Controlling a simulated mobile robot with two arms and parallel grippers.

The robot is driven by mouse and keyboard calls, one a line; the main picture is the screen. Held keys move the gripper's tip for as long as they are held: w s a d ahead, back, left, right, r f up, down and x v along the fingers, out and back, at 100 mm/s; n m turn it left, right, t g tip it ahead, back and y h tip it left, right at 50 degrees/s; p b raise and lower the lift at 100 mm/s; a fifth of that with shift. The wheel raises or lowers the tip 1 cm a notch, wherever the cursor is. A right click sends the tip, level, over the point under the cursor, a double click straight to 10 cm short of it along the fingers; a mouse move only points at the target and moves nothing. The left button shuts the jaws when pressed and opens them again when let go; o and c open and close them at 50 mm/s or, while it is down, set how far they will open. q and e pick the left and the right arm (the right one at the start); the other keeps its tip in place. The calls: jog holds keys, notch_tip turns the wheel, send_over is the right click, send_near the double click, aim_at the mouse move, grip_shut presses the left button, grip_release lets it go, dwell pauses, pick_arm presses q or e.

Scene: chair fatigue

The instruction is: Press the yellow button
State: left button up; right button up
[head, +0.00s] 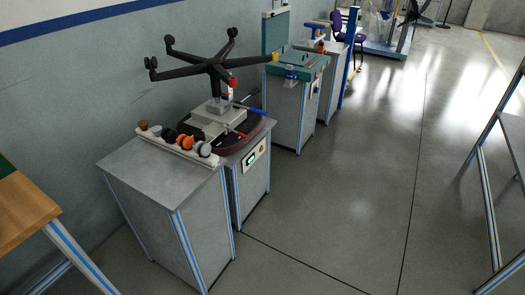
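No clearly identifiable yellow button shows in the head view. A small yellow object (275,57) shows at the end of one leg of the upturned chair base (205,66), near the teal-topped bench; I cannot tell whether it is a button. A white control panel (254,155) with a green-lit part is on the front of the grey cabinet below the chair; its small controls are too small to tell apart. Neither of my grippers is in view.
A grey cabinet (150,180) stands in front, with a white rack (170,147) of several casters at its back edge. A wooden table (22,212) is at the left. A metal frame (487,190) is at the right. The floor (340,190) between is clear.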

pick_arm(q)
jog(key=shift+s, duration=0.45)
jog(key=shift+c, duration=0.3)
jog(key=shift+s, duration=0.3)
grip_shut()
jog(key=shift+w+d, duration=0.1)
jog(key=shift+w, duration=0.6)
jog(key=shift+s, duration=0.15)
